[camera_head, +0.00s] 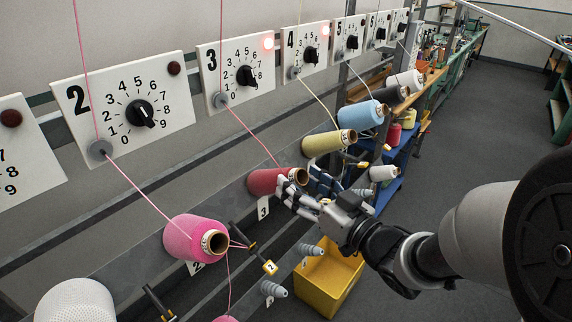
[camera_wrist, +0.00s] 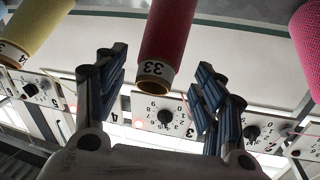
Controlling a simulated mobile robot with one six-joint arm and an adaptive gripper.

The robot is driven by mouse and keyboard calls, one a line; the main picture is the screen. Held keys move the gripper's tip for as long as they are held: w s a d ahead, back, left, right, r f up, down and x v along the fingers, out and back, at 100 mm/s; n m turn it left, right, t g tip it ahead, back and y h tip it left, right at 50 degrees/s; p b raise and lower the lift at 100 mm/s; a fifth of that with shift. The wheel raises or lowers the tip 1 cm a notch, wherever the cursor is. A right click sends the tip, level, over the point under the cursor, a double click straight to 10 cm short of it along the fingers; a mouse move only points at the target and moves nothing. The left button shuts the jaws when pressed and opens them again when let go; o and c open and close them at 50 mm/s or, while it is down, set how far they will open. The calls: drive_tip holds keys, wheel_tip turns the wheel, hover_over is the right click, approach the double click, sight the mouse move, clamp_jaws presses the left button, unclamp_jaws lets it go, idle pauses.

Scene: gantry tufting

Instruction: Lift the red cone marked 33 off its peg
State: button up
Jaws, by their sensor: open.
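The red cone marked 33 (camera_wrist: 172,35) shows in the wrist view with its 33 label and open tube end facing me. In the head view the red cone (camera_head: 266,182) sits on the rail above the number 3 tag, with red yarn running up to dial panel 3 (camera_head: 236,72). My gripper (camera_head: 298,195) is at the cone's tube end; in the wrist view my gripper (camera_wrist: 157,85) is open, with one finger on each side of the cone's end. I cannot tell whether the fingers touch it. The peg inside is hidden.
A pink cone (camera_head: 193,238) is at left, a yellow cone (camera_head: 325,143) and a blue cone (camera_head: 362,115) farther along. Grey pegs (camera_head: 274,289) stick out below. A yellow bin (camera_head: 328,280) stands under my arm. Yarn strands hang between the panels and cones. Floor at right is clear.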

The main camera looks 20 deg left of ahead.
sight(296, 170)
drive_tip(key=x, duration=0.7)
drive_tip(key=shift+w+a, duration=0.1)
drive_tip(key=shift+c, duration=0.2)
drive_tip(key=c, duration=1.4)
drive_tip(key=shift+o, duration=0.2)
drive_tip(key=shift+r, duration=0.1)
drive_tip(key=shift+s+d+r, duration=0.2)
drive_tip(key=shift+d+r, duration=0.1)
drive_tip(key=shift+d, duration=0.15)
drive_tip(key=shift+s+d+r+p, duration=0.2)
drive_tip(key=shift+d+r+p, duration=0.3)
drive_tip(key=shift+d, duration=0.1)
drive_tip(key=shift+s+d+r+p, duration=0.65)
drive_tip(key=shift+d+r+p, duration=0.35)
drive_tip(key=shift+d, duration=0.5)
drive_tip(key=shift+s+d+r+p, duration=0.6)
drive_tip(key=shift+d+r+p, duration=0.25)
drive_tip(key=shift+d+r, duration=0.5)
drive_tip(key=shift+s+d+r+p, duration=0.65)
drive_tip(key=shift+d+r+p, duration=0.3)
drive_tip(key=shift+d, duration=0.7)
